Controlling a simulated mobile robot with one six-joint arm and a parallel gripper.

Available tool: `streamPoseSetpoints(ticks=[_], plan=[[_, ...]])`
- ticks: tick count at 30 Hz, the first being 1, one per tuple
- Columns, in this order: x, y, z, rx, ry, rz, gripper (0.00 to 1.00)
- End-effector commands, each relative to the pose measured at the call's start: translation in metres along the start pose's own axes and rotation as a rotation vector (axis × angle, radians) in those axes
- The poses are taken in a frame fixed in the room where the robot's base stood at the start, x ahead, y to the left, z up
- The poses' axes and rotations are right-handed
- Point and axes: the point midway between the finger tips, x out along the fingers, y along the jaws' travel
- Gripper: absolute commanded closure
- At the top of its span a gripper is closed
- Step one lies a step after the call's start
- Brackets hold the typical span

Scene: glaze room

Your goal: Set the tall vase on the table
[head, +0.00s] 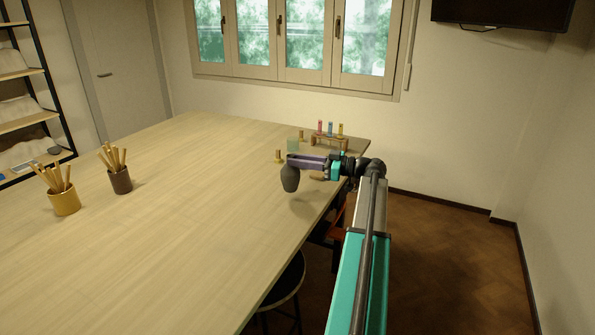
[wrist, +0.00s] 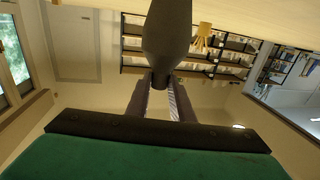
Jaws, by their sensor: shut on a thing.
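The tall vase (head: 290,179) is dark grey, with a rounded body and a narrow neck. My gripper (head: 291,159) is shut on its neck and holds it upright over the right part of the wooden table (head: 190,220). The wrist view shows the vase (wrist: 167,35) upside down in the picture, its neck between the two fingers of my gripper (wrist: 160,82). Its base is cut off by that view's top edge. A soft shadow lies on the table to the right of the vase. I cannot tell for certain whether its base touches the table.
A rack with coloured tubes (head: 330,140), a pale green cup (head: 293,145) and small brass-coloured pieces (head: 278,157) stand near the far right corner. A yellow pot (head: 65,202) and a brown pot (head: 121,181) of sticks stand at left. The table's middle is clear. A stool (head: 285,285) stands by its edge.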

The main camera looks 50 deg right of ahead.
Motion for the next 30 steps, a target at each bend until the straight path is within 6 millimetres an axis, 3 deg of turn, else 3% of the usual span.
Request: streamPoseSetpoints(ticks=[13,26,27,30], plan=[[-0.001,0.0,0.031,0.001,0.001,0.001,0.95],[-0.001,0.0,0.036,0.0,0.001,0.001,0.95],[-0.001,0.0,0.035,0.0,0.0,0.001,0.74],[-0.001,0.0,0.035,0.0,0.0,0.002,0.59]])
